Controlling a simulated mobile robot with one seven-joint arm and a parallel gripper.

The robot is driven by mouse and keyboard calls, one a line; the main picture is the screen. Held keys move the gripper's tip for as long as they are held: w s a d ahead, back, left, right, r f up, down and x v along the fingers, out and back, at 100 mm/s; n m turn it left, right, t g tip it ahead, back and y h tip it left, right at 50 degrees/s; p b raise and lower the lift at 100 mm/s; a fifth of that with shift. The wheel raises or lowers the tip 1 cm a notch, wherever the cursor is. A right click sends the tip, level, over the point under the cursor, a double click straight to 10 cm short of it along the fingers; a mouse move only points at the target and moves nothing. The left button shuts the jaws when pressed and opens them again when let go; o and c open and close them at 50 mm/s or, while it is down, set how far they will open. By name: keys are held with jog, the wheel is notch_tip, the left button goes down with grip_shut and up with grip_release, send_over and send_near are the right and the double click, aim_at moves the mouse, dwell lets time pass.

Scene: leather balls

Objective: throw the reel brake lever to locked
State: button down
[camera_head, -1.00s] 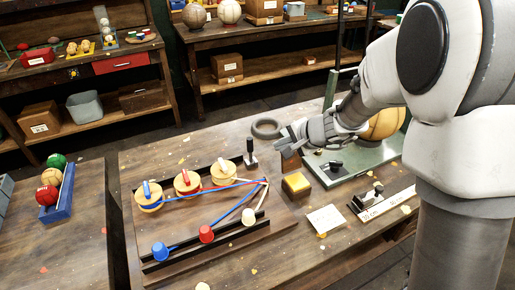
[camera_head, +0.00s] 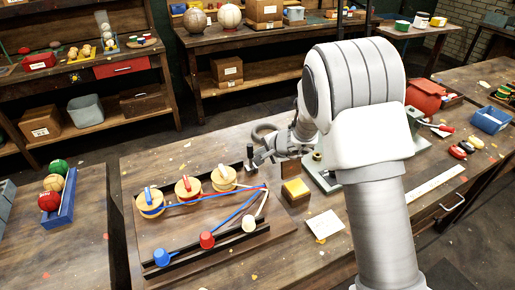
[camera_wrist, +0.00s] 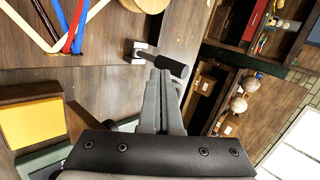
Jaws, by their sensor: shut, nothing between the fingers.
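The reel brake lever (camera_head: 250,153) stands at the back right corner of the reel board, with a black grip on a pale metal stem. It looks upright in the head view. In the wrist view its black grip (camera_wrist: 173,66) and pale base show just beyond my fingertips. My gripper (camera_head: 259,161) is shut and empty, right beside the lever; its closed fingers (camera_wrist: 160,78) point at the grip. I cannot tell whether they touch it. The reels (camera_head: 188,189) with blue, red and white cords sit on the board to the left.
A yellow-topped block (camera_head: 295,189) stands just right of the board, and a white card (camera_head: 324,225) lies in front of it. A dark ring (camera_head: 263,132) lies behind my gripper. A green metal base (camera_head: 325,178) is partly hidden by my arm.

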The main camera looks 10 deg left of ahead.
jog(key=shift+w+a, duration=0.35)
jog(key=shift+a, duration=0.1)
jog(key=shift+r+p, duration=0.1)
jog(key=shift+p, duration=0.45)
jog(key=shift+w+a+r+p, duration=0.15)
jog(key=shift+w+r+p, duration=0.1)
jog(key=shift+p, duration=0.9)
jog(key=w+p, duration=0.1)
jog(key=p, duration=0.1)
jog(key=a+g+p, duration=0.1)
jog(key=p, duration=0.1)
jog(key=shift+w+a+f+h, duration=0.15)
jog(key=shift+w+f+h, duration=0.05)
jog(key=shift+w+h, duration=0.2)
jog(key=shift+w+a, duration=0.4)
jog(key=shift+w, duration=0.05)
jog(key=shift+w+r, duration=0.1)
jog(key=shift+r, duration=0.05)
jog(key=shift+a, duration=0.1)
jog(key=shift+r, duration=0.1)
